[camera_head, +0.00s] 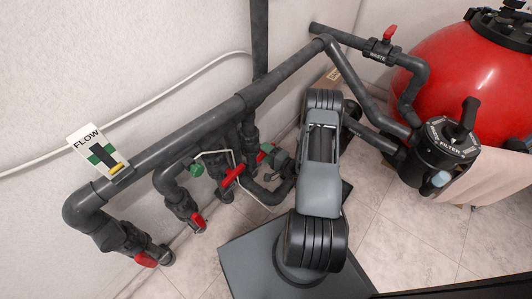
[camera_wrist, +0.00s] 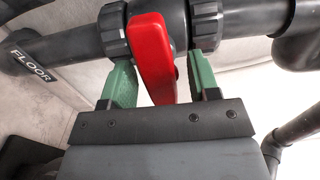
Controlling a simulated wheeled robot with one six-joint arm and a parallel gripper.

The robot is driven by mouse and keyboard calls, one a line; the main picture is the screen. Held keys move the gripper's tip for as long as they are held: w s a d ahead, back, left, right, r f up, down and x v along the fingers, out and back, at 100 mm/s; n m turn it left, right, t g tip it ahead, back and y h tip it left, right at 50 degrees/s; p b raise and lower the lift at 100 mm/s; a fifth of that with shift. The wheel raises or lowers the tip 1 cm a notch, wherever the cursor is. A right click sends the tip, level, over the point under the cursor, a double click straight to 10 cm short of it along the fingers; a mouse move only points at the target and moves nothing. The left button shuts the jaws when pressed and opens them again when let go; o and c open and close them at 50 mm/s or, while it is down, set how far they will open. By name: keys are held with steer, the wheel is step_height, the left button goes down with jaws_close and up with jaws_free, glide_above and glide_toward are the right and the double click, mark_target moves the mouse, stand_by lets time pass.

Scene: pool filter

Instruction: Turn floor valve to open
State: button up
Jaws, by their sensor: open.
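The floor valve's red handle (camera_wrist: 152,60) stands between my gripper's two green fingers in the wrist view. The handle lies roughly crosswise to its dark grey pipe. A FLOOR label (camera_wrist: 31,66) is on the pipe at the left. My gripper (camera_wrist: 160,75) is open around the handle. There is a clear gap on the right; the left finger is very close, and I cannot tell if it touches. The valve body is partly hidden there.
Other red-handled valves stand at the left (camera_head: 146,260) and beside it (camera_head: 197,221). A thick pipe with a FLOW sign (camera_head: 92,146) runs above. A WASTE valve (camera_head: 381,50), a red tank (camera_head: 450,60) and a FILTER valve (camera_head: 440,160) are at the right. Tiled floor is free at lower right.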

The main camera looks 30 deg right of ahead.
steer(key=shift+w, duration=0.1)
steer(key=shift+c, duration=0.3)
steer(key=c, duration=0.9)
steer(key=shift+o, duration=0.2)
steer(key=shift+n, duration=0.3)
steer(key=n, duration=0.4)
steer(key=shift+b, duration=0.35)
steer(key=n+b, duration=0.1)
steer(key=n, duration=0.4)
steer(key=n+b, duration=0.1)
steer(key=n, duration=0.3)
steer(key=shift+f, duration=0.1)
steer(key=shift+n+b, duration=0.65)
steer(key=shift+n, duration=1.75)
